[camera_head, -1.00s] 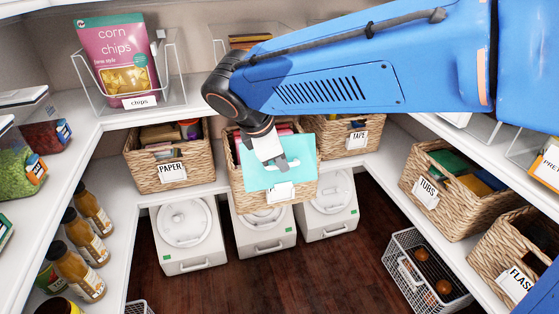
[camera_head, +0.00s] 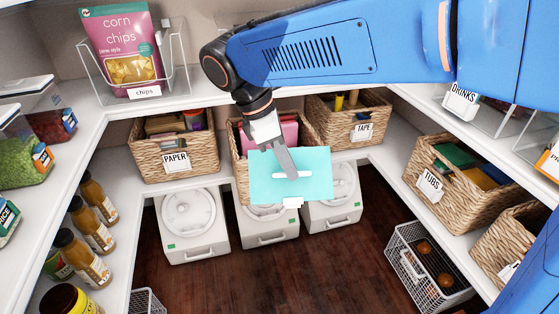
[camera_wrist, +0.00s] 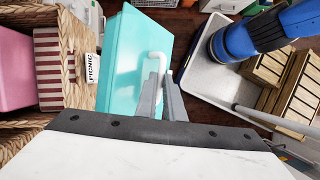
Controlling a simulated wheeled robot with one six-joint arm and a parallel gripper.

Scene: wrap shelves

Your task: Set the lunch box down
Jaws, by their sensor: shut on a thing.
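The lunch box (camera_head: 312,188) is a turquoise box with a white handle on its face. It hangs from my gripper (camera_head: 291,172) in front of the middle basket, in the air over the dark floor. In the wrist view the lunch box (camera_wrist: 125,60) shows at the left of centre, beside the picnic basket. My gripper (camera_wrist: 165,100) is shut on the white handle there. The underside of the lunch box is hidden in the wrist view.
A wicker basket (camera_head: 242,165) labelled picnic in the wrist view stands behind the lunch box with pink and striped things inside. Paper (camera_head: 178,158) and tape (camera_head: 350,115) baskets flank it. White bins (camera_head: 265,235) stand below. Wooden floor (camera_head: 320,275) is clear in front.

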